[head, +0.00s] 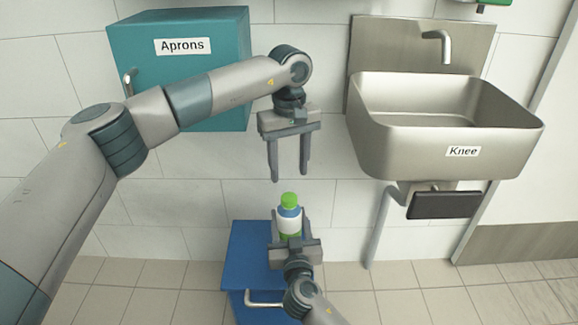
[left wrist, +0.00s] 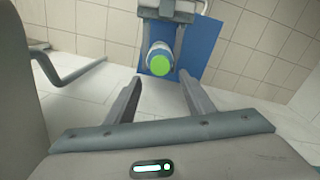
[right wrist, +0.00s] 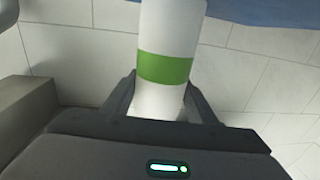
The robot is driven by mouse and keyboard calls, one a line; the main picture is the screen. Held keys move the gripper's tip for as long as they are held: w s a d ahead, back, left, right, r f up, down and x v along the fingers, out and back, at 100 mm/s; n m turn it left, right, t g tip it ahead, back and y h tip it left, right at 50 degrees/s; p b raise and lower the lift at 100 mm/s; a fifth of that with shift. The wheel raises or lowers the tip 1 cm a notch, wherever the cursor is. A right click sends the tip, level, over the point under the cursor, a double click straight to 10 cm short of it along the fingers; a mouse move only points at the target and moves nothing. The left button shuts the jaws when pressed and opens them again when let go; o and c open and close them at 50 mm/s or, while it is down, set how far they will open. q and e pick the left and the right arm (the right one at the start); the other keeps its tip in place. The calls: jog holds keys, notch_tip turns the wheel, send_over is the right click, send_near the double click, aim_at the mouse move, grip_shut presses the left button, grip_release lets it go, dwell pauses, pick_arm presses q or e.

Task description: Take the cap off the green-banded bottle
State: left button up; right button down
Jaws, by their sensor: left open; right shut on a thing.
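The bottle (head: 289,222) is upright in the head view, with a white body, a blue shoulder and a green cap (head: 289,199). Its green band (right wrist: 165,68) shows in the right wrist view. My right gripper (head: 290,228) is shut on the bottle's body, its fingers on either side. My left gripper (head: 288,176) is open and empty, pointing down above the cap with a small gap. In the left wrist view the green cap (left wrist: 160,65) lies beyond and between the open fingertips (left wrist: 160,85), not touched.
A blue cabinet (head: 250,245) with a handle stands low behind the bottle. A teal cabinet (head: 180,80) labelled "Aprons" hangs behind my left arm. A steel sink (head: 445,120) with a "Knee" label and a dark knee pad (head: 445,204) is at right.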

aim_at(289, 197)
pick_arm(q)
jog(key=shift+f, duration=0.1)
dwell(0.3)
jog(key=shift+f, duration=3.9)
jog(key=c, duration=1.1)
